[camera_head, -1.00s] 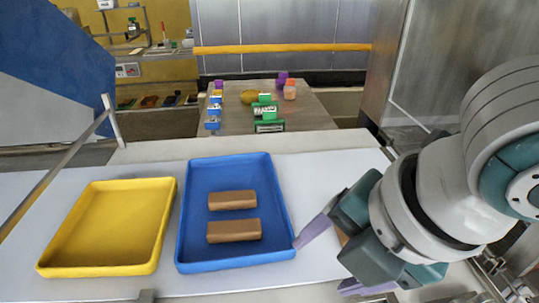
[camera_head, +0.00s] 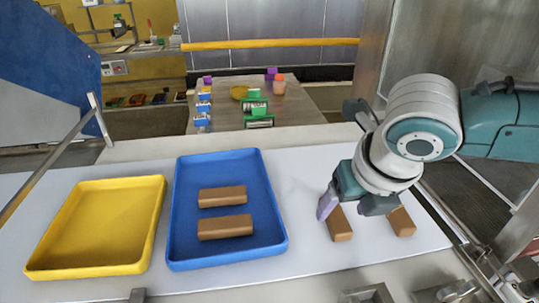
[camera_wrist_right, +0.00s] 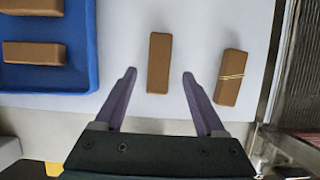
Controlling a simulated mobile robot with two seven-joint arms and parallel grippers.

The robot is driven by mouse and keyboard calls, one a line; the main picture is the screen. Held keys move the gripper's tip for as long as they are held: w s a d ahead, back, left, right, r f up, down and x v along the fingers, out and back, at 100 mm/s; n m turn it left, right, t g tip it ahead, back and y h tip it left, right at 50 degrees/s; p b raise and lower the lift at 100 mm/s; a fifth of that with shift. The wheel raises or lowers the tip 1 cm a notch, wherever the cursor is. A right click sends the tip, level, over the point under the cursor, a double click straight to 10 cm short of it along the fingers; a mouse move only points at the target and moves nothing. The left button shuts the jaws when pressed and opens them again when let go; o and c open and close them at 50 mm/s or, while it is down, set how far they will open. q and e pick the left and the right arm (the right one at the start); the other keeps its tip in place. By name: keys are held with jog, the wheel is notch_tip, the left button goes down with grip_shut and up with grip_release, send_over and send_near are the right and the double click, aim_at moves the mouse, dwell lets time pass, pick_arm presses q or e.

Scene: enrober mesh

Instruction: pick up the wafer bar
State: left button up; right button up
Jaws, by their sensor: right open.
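Two brown bars lie on the white surface right of the blue tray. The plain bar (camera_head: 341,226) is under my right gripper (camera_head: 344,210); in the right wrist view this plain bar (camera_wrist_right: 159,62) lies ahead, lined up between the open fingertips (camera_wrist_right: 159,72), with a gap on each side. The other bar (camera_head: 402,222) lies to its right, partly hidden by the gripper; in the right wrist view this bar (camera_wrist_right: 229,78) has thin pale bands across it and is outside the fingers. I cannot tell for sure which is the wafer bar. My left gripper is not in view.
The blue tray (camera_head: 275,244) holds two more brown bars (camera_head: 222,196). An empty yellow tray (camera_head: 98,268) stands left of it. Metal rails (camera_head: 470,250) run along the right edge. A table (camera_head: 310,115) behind holds small coloured items.

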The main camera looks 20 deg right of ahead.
aim_at(335, 218)
jog(key=shift+x, duration=1.45)
jog(key=shift+a, duration=0.15)
jog(key=shift+c, duration=0.3)
jog(key=c, duration=1)
jog(key=shift+r, duration=0.15)
